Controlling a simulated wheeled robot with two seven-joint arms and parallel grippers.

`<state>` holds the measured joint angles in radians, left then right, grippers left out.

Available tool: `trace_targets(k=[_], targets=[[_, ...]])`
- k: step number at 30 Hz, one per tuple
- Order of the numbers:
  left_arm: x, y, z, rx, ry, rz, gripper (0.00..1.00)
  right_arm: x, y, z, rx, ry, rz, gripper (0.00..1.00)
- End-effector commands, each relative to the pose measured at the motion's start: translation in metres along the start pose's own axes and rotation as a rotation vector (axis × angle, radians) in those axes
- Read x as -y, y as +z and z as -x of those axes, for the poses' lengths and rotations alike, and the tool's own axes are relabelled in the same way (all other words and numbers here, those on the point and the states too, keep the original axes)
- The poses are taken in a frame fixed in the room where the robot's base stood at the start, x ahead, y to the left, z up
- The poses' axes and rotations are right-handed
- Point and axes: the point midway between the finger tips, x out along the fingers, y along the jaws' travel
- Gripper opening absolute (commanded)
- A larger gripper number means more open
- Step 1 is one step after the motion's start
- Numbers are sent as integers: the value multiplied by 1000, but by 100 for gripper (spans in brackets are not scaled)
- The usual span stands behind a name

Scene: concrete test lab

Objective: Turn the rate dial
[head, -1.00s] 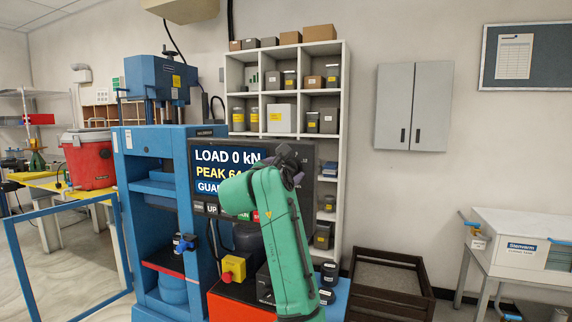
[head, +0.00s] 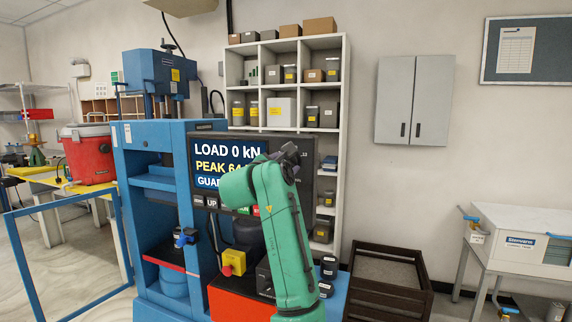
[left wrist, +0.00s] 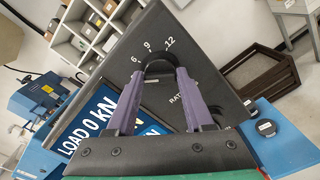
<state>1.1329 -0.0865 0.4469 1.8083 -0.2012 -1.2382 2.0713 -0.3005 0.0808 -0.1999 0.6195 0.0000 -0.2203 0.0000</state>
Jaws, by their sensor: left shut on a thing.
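The rate dial (left wrist: 160,63) is a dark round knob on the black console panel (left wrist: 200,55), with the white marks 6, 9 and 12 around its far side. In the left wrist view, my left gripper (left wrist: 161,78) has its two purple fingers on either side of the knob and is shut on it. The fingers hide part of the dial and the "RATE" lettering, and I cannot make out a pointer. In the head view, my left gripper (head: 289,158) is at the right part of the panel and hides the dial. My right gripper is not in view.
The console screen (head: 222,158) reads "LOAD 0 kN", with buttons below it. A yellow box with a red button (head: 233,262) sits beneath. The blue press frame (head: 150,160) stands left, the shelf (head: 345,130) behind. A dark crate (head: 390,285) is at right.

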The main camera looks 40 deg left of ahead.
Motion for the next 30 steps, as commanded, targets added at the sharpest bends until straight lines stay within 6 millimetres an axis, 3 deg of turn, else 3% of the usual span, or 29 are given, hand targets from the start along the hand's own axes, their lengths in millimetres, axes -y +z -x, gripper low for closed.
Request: trace_targets(k=[30], targets=[[5,-4,0,-4,-5,-946,0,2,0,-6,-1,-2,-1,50]])
